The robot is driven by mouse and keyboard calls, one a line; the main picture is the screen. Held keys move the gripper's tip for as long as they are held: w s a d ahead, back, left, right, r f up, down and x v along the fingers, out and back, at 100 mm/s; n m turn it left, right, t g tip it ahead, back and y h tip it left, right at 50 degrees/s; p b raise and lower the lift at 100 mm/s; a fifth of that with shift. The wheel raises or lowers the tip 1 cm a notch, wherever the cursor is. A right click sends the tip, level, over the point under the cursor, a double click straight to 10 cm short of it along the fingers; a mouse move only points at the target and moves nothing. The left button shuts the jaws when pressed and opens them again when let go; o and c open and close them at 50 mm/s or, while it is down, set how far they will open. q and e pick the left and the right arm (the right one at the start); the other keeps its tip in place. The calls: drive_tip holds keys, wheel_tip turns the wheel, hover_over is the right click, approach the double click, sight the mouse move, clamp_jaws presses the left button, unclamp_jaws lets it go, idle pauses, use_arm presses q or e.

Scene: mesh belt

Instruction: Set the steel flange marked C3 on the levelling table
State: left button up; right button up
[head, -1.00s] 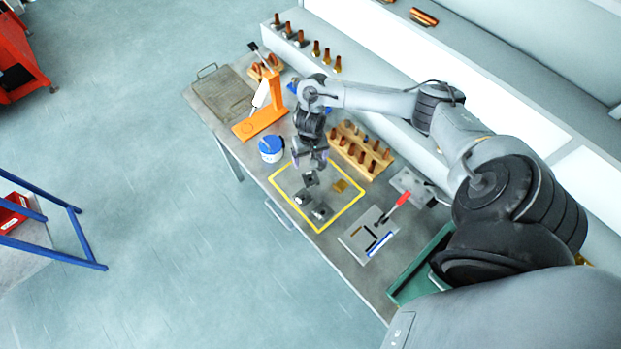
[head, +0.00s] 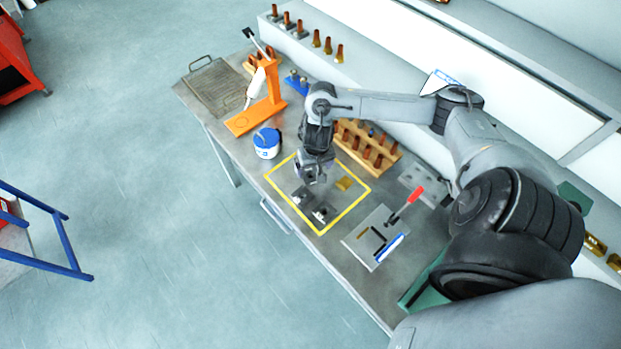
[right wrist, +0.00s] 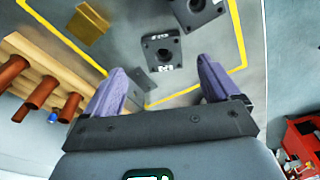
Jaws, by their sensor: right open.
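Steel flanges, dark square plates with a round raised bore, stand inside the yellow outline. In the head view one (head: 302,196) is left and another (head: 322,214) nearer the front. In the right wrist view one flange (right wrist: 162,51) lies just beyond my fingertips, another (right wrist: 197,10) at the top edge. A third grey piece (right wrist: 143,80) lies between the fingers. Markings show, but I cannot read C3 for certain. My right gripper (head: 312,179) is open above the outlined area; its fingers (right wrist: 160,78) hold nothing. I cannot tell which item is the levelling table. My left gripper is not in view.
A brass block (head: 345,183) sits inside the yellow outline. A wooden rack of brown-handled pieces (head: 366,145) stands behind it. A blue-lidded tub (head: 267,143), an orange stand (head: 257,112) and a grey plate with tools (head: 373,237) surround the area.

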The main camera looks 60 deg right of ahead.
sight(310, 176)
drive_tip(key=shift+w+d+f+b, duration=0.1)
drive_tip(key=shift+w+f+b, duration=0.15)
drive_tip(key=shift+f, duration=0.5)
drive_tip(key=shift+w+d+f+b, duration=0.1)
drive_tip(key=shift+w+f+b, duration=0.1)
drive_tip(key=shift+f, duration=0.6)
drive_tip(key=shift+w+d+f+b, duration=0.15)
drive_tip(key=shift+f+b, duration=0.1)
drive_tip(key=shift+f, duration=1.15)
drive_tip(key=shift+w, duration=0.1)
drive_tip(key=c, duration=1.5)
drive_tip(key=shift+r, duration=0.1)
